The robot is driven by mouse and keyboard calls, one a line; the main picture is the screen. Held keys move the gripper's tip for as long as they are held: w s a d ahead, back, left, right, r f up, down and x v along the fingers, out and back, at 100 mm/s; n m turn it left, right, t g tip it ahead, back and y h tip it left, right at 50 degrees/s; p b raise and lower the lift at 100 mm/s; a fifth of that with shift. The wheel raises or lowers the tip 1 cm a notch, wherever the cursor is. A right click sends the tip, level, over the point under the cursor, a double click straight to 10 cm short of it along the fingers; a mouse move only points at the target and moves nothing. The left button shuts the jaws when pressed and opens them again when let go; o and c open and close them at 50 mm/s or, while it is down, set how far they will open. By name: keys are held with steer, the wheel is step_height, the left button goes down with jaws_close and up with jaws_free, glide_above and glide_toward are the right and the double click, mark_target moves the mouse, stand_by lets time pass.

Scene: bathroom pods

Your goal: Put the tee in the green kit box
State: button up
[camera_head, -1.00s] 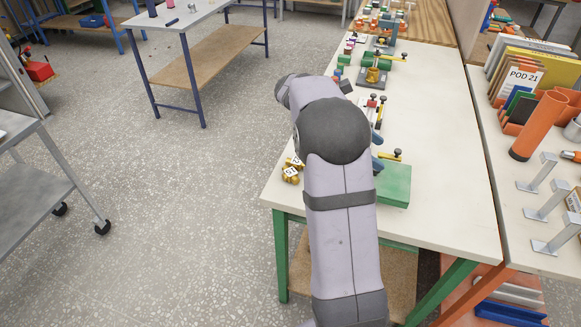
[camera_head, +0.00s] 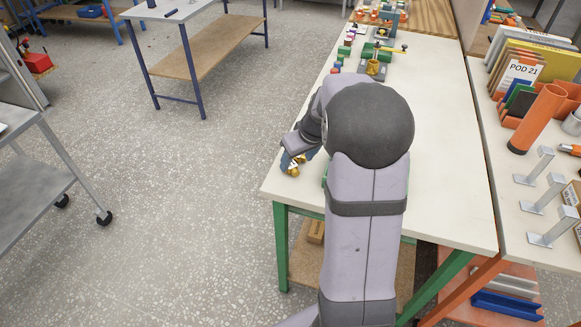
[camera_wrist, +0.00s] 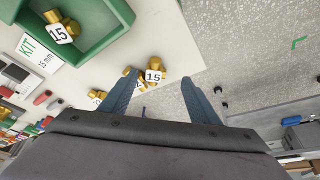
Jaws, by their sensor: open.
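The green kit box (camera_wrist: 88,48) shows at the upper left of the wrist view, beside a "KIT 15 mm" card; one brass fitting (camera_wrist: 52,22) tagged 15 lies in it. Outside the box, a brass fitting tagged 15 (camera_wrist: 154,76) sits on the white table between my fingertips, with more brass close by (camera_wrist: 97,95). I cannot tell which piece is the tee. My gripper (camera_wrist: 160,77) is open, its blue fingers on either side of the tagged fitting. In the head view the brass fittings (camera_head: 293,168) are partly behind my gripper, and my arm hides most of the box.
The fittings lie near the left edge of the white table (camera_head: 440,150), with open floor beyond. Valves and clamps (camera_head: 372,62) stand farther back on it. The bench at right holds an orange tube (camera_head: 537,118) and metal brackets (camera_head: 540,190).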

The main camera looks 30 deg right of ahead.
mark_target(294, 170)
steer(key=shift+d+p+x, duration=0.2)
steer(key=shift+p+x, duration=0.35)
steer(key=shift+x, duration=1.25)
steer(key=shift+d+p+x, duration=0.2)
steer(key=shift+p+x, duration=0.35)
steer(key=shift+x, duration=1.3)
steer(key=shift+s, duration=0.15)
steer(key=c, duration=1.3)
steer(key=shift+r+b, duration=0.7)
steer(key=shift+r, duration=4.3)
